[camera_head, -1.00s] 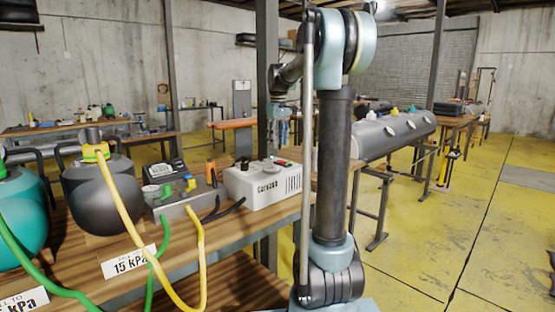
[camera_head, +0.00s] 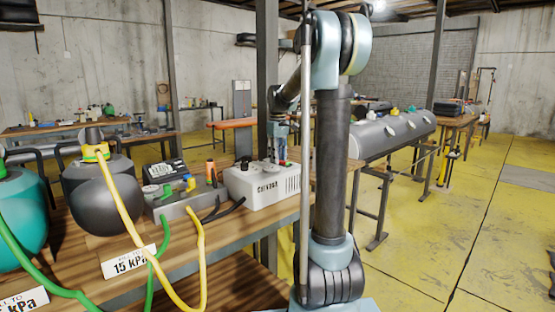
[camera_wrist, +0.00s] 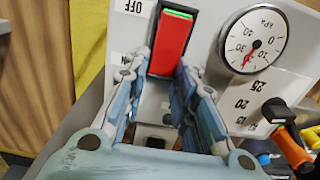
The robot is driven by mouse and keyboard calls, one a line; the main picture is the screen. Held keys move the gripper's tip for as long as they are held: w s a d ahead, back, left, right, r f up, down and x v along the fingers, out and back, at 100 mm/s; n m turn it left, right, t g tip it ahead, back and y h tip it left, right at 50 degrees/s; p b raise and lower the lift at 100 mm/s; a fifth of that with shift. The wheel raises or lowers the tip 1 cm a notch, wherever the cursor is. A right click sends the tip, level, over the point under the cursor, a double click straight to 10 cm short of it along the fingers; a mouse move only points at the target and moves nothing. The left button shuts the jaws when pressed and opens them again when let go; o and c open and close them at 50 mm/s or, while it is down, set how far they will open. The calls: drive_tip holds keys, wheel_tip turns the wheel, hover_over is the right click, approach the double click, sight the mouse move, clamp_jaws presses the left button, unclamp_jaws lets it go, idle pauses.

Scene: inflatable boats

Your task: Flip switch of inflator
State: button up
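The inflator is a white box (camera_head: 262,186) on the wooden bench in the head view. In the wrist view its white panel carries a red rocker switch (camera_wrist: 171,42) with a green edge at its far end. An OFF label (camera_wrist: 132,7) is beside the far end, and a partly hidden label sits near the other end. My gripper (camera_wrist: 161,70) is open, its two blue-grey fingers apart, with their tips around the near end of the switch. Contact cannot be told. In the head view my gripper (camera_head: 279,155) points down over the back of the box, partly covering its top.
A round gauge (camera_wrist: 254,40) and a black knob (camera_wrist: 276,110) are right of the switch. A grey box (camera_head: 180,205) with hoses and a dark tank (camera_head: 104,195) stand left of the inflator.

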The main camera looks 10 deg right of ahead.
clamp_jaws()
drive_tip(key=shift+s, duration=0.1)
drive_tip(key=shift+s+d+r+t+y, duration=0.25)
drive_tip(key=shift+t+y, duration=0.3)
drive_tip(key=shift+t, duration=0.2)
drive_tip(key=shift+s+d+r+t+y, duration=0.1)
drive_tip(key=shift+s+r+t+y, duration=0.1)
drive_tip(key=shift+t+y, duration=0.45)
drive_tip(key=shift+w, duration=0.1)
drive_tip(key=o, duration=0.8)
unclamp_jaws()
drive_tip(key=shift+c, duration=0.2)
